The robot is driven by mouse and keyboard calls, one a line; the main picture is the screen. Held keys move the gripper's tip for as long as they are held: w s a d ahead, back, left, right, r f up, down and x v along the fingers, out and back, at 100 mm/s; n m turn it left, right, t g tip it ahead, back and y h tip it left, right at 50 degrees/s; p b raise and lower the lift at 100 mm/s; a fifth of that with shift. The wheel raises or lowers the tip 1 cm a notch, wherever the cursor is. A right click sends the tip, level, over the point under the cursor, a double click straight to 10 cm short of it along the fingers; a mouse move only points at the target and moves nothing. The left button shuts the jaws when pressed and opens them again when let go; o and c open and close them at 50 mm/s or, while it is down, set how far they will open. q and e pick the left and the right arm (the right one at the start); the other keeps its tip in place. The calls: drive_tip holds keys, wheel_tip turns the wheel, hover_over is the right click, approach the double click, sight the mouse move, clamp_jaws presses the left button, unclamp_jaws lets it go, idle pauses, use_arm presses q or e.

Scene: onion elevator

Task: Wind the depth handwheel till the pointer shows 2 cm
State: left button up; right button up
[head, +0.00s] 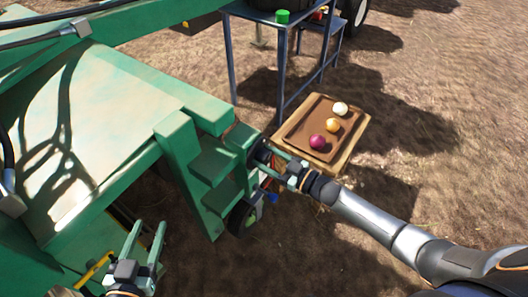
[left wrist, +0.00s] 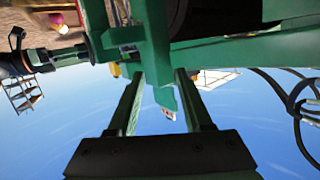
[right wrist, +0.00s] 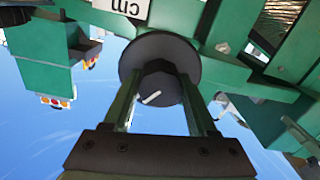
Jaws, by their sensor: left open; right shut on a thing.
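The depth handwheel is a dark round disc (right wrist: 150,50) with a dark hub carrying a white mark in the right wrist view. In the head view the handwheel (head: 261,152) shows at the green machine's side, partly covered by my gripper. My right gripper (head: 274,163) is shut on the hub, one finger on each side; it also shows in the right wrist view (right wrist: 160,85). A white plate marked "cm" (right wrist: 124,6) is cut off at the top edge. The pointer and scale numbers cannot be read. My left gripper (head: 146,240) is open and empty, low at left.
The green machine (head: 110,100) fills the left, with step-like blocks beside the handwheel. A brown tray (head: 297,132) with three onions lies beyond my right gripper. A blue-grey table (head: 283,35) bears a green cylinder (head: 283,16). Bare soil lies to the right.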

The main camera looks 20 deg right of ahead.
drive_tip(key=m+p, duration=0.1)
drive_tip(key=m, duration=0.4)
drive_tip(key=shift+m, duration=1.5)
use_arm(q)
drive_tip(key=s+f+n+g+y, duration=0.1)
drive_tip(key=s+f+g, duration=0.4)
drive_tip(key=f, duration=0.5)
drive_tip(key=shift+s+p, duration=0.3)
drive_tip(key=shift+s, duration=0.2)
use_arm(e)
drive_tip(key=shift+m, duration=1.2)
use_arm(q)
drive_tip(key=shift+d+f, duration=0.1)
drive_tip(key=shift+f, duration=0.05)
use_arm(e)
drive_tip(key=o, duration=1.4)
drive_tip(key=shift+c, duration=0.2)
use_arm(q)
drive_tip(key=shift+s+d+r+g+p, duration=0.25)
drive_tip(key=shift+d+r+g+p, duration=0.1)
drive_tip(key=shift+p, duration=0.7)
use_arm(e)
drive_tip(key=v, duration=1.2)
drive_tip(key=shift+s+d, duration=0.2)
drive_tip(key=shift+d, duration=0.05)
